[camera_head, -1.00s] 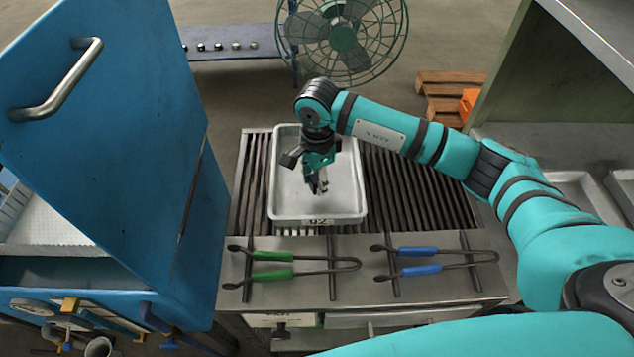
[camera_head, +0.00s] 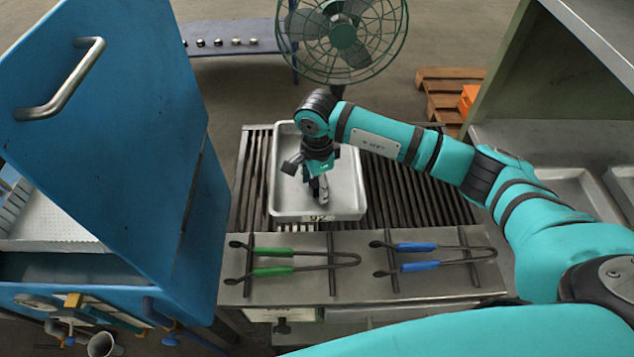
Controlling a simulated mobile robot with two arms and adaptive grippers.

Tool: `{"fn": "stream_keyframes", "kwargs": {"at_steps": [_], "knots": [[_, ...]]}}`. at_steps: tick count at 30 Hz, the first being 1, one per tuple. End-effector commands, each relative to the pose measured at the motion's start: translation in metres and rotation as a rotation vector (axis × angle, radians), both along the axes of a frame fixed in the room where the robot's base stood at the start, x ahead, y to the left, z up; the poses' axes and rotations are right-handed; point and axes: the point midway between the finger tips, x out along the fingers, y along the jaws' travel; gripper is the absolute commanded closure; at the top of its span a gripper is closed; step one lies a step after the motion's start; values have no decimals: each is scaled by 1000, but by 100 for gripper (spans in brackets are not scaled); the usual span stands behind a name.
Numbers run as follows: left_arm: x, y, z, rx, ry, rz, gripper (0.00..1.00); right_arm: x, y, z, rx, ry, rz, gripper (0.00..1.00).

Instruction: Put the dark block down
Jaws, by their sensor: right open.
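My right gripper (camera_head: 320,192) points down into the pale metal tray (camera_head: 284,206), which lies on the slatted rack. Its jaws are open and low over the tray floor, near the middle. A small dark grey shape shows at the fingertips. I cannot tell whether it is the dark block or only the fingers, and no block shows clearly elsewhere. My left gripper is not in view.
Green-handled tongs (camera_head: 272,262) and blue-handled tongs (camera_head: 418,257) lie on the bench in front of the tray. A tall blue panel with a handle (camera_head: 62,82) stands at the left. A green fan (camera_head: 342,35) stands behind.

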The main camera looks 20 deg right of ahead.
Motion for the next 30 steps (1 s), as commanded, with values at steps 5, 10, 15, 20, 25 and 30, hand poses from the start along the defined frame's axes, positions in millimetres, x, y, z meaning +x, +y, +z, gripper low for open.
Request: {"fn": "stream_keyframes", "kwargs": {"at_steps": [5,10,15,20,25,30], "knots": [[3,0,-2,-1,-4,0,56,1,0,13,0,-5,0,46],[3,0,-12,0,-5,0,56,2,0,48,1,-8,1,46],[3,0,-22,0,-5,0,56,1,0,84,1,-5,0,46],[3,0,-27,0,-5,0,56,1,0,109,0,-3,0,46],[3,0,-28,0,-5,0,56,0,0,121,0,-1,0,46],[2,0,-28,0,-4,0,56,0,0,123,1,0,1,46]]}}
